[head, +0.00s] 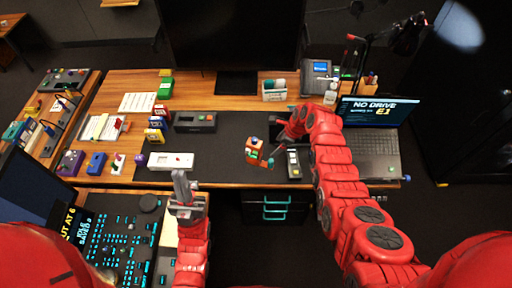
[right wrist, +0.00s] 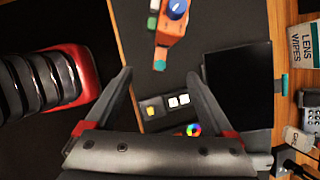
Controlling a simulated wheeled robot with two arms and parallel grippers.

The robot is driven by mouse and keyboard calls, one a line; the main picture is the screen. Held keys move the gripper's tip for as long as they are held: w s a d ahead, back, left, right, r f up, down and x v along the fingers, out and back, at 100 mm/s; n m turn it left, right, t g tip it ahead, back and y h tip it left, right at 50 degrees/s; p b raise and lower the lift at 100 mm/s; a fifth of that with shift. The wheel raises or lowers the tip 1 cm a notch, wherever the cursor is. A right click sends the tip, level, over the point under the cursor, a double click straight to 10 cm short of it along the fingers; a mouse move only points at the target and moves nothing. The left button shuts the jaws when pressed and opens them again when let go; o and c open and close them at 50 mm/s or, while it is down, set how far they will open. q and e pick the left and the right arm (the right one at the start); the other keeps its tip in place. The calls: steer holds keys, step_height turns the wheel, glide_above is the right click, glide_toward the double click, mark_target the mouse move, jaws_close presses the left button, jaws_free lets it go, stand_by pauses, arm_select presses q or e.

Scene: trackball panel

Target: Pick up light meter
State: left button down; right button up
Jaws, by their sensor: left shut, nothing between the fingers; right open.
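An orange hand-held device (head: 254,151) with a green patch and a teal tip lies on the dark mat (head: 225,145). It looks like the light meter, but I cannot read a label. In the right wrist view the orange device (right wrist: 172,38) shows a round blue part, and its teal tip lies ahead of my fingertips. My right gripper (right wrist: 160,74) is open and empty; in the head view its arm partly hides it, to the right of the orange device. My left gripper (head: 181,178) is shut and empty, in front of a white box (head: 171,161).
A dark panel with yellow and white buttons (right wrist: 168,104) lies close to my right gripper; it also shows in the head view (head: 293,163). A laptop (head: 376,125) stands right, a lens wipes box (head: 275,90) behind.

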steer(key=m, duration=0.1)
steer(key=b, duration=1.4)
glide_toward(261, 158)
steer(key=x, duration=0.4)
steer(key=s+d+x, duration=0.1)
steer(key=shift+w+a+f, duration=0.2)
steer(key=shift+f, duration=0.4)
steer(key=shift+w+a+f+b, duration=0.15)
steer(key=shift+a+f+b, duration=0.05)
steer(key=shift+f+b, duration=0.1)
steer(key=b+x, duration=0.1)
steer(key=b, duration=0.1)
steer(key=b+x, duration=0.2)
steer(key=b, duration=0.1)
steer(key=b+x, duration=0.2)
steer(key=b, duration=0.1)
steer(key=shift+w+a+r, duration=0.15)
steer(key=shift+w, duration=0.2)
steer(key=shift+r, duration=0.15)
jaws_close()
